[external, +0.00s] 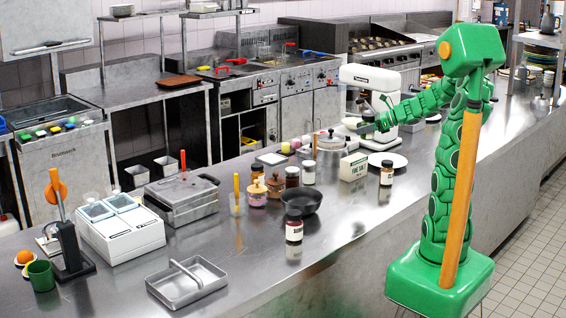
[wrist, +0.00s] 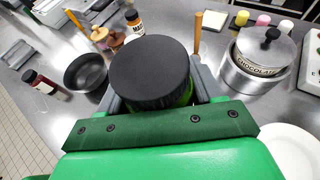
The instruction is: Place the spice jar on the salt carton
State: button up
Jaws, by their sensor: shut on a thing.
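The spice jar (wrist: 150,68), with a wide black lid and a little green showing below it, is held between the grey fingers of my gripper (wrist: 157,90) in the wrist view. The salt carton (external: 353,166), a white box marked as fine salt, stands upright on the counter below and slightly left of my gripper. I cannot see the carton in the wrist view; the jar and gripper block part of it.
A lidded pot (external: 331,147) stands behind left of the carton, and a white plate (external: 388,160) and a black-lidded jar (external: 386,174) stand to its right. A dark pan (external: 300,201) and a red jar (external: 294,229) are to the front left.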

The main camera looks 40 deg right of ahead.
jog(key=w+f, duration=0.2)
jog(key=w+d+f, duration=0.1)
jog(key=w+f, duration=0.1)
jog(key=w+d+f, duration=0.1)
jog(key=w+f, duration=0.1)
jog(key=w, duration=0.1)
jog(key=shift+w+d+f, duration=0.1)
jog(key=shift+d+f, duration=0.1)
jog(key=shift+f, duration=0.2)
jog(key=shift+w+f, duration=0.15)
jog(key=shift+f, duration=0.1)
jog(key=shift+w+d+f, duration=0.1)
jog(key=shift+f, duration=1.45)
jog(key=o, duration=1.2)
jog(key=shift+f, duration=0.1)
jog(key=shift+o, duration=0.2)
jog(key=shift+d+r, duration=0.1)
jog(key=shift+r, duration=0.1)
jog(key=v, duration=1.1)
jog(key=shift+s+d, duration=0.2)
jog(key=shift+s, duration=0.2)
